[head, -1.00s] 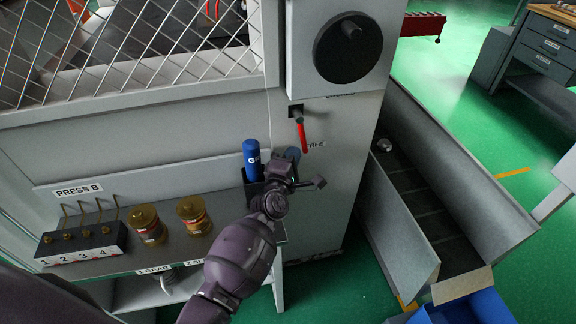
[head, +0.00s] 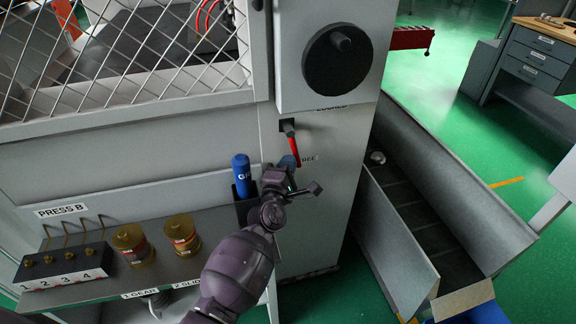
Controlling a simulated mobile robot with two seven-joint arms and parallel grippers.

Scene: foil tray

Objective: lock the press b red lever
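The red lever (head: 294,148) hangs down, slightly tilted, from a dark pivot in a slot on the grey press cabinet (head: 325,210), below the big black handwheel. Part of a label shows beside its lower end. My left gripper (head: 292,177) is dark purple and comes up from below. It is close to the lever's lower end, at its lower left in the head view. Whether it touches the lever cannot be told. The fingers are foreshortened and partly hidden, so their opening is unclear. My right gripper is not in view.
A blue bottle (head: 241,176) stands in a dark holder just left of my gripper. A shelf (head: 190,268) bears brass-coloured tins (head: 182,235) and a numbered block (head: 62,267) with hooked rods. A grey chute (head: 425,225) runs down at the right. A mesh guard (head: 150,60) is above.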

